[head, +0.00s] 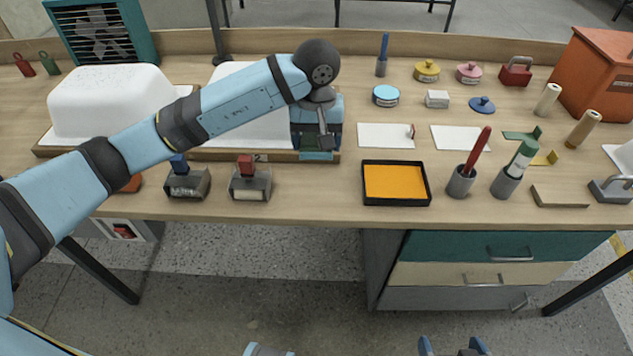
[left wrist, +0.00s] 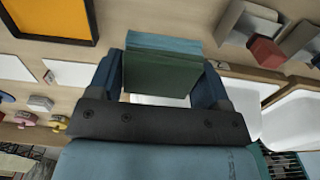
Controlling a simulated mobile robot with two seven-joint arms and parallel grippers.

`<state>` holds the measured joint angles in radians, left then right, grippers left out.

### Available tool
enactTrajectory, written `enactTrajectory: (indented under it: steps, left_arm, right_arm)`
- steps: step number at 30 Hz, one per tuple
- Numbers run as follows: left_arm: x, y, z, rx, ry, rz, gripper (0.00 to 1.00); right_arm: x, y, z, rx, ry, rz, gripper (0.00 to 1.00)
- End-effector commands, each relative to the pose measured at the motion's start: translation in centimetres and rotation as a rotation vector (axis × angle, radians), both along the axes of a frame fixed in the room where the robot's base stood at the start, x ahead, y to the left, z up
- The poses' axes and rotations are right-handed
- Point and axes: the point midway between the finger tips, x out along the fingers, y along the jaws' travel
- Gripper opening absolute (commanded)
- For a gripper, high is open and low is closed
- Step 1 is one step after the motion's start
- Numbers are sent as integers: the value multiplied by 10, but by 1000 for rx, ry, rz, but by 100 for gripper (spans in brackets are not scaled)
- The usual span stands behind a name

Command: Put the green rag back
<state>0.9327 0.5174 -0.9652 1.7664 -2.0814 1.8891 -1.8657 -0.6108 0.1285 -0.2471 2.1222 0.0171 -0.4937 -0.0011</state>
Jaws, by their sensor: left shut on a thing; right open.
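My left gripper (head: 318,150) reaches in from the left and is shut on the green rag (left wrist: 160,72), which looks like a folded, block-like pad between the fingers in the left wrist view. In the head view, only a little of the rag (head: 312,143) shows, mostly hidden by the gripper. The gripper is over the right end of the second white shell's board, left of the black tray with an orange inside (head: 364,202). My right gripper (head: 452,347) is open at the bottom edge of the head view, low in front of the bench.
Two white shells (head: 108,98) stand at the left on boards. Two grey blocks with blue and red tops (head: 250,185) sit at the front edge. Cups with a red and a green-white tool (head: 461,184), lidded tins (head: 426,71) and an orange box (head: 596,75) stand at the right.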

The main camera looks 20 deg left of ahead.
Motion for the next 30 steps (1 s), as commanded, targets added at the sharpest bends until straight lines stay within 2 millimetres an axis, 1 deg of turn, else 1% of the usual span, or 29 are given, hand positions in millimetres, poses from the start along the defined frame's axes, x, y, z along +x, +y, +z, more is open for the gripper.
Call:
enactTrajectory:
  steps: [1,3,6,9,16,21,23,30]
  left_arm:
    - [-1,0,-16,-1,5,1,50]
    - [-1,0,-35,0,4,0,50]
    - [-1,0,-56,-1,4,1,50]
    - [-1,0,-70,-2,2,0,50]
    - [-1,0,-87,0,1,-1,50]
    - [-1,0,-113,-2,3,1,50]
    - [-1,0,-119,-1,1,0,50]
    - [0,0,-121,-1,-1,-1,50]
  right_arm:
    - [0,0,-1,-1,-1,0,100]
    - [0,0,-2,-1,-1,0,100]
    - [0,0,-3,-2,-1,0,100]
    - [0,0,-4,-3,-1,1,100]
    - [-1,0,-5,-5,0,2,100]
    - [-1,0,-7,-6,-1,2,100]
    - [-1,0,-7,-6,-1,3,100]
    - [-1,0,-5,-5,-3,4,100]
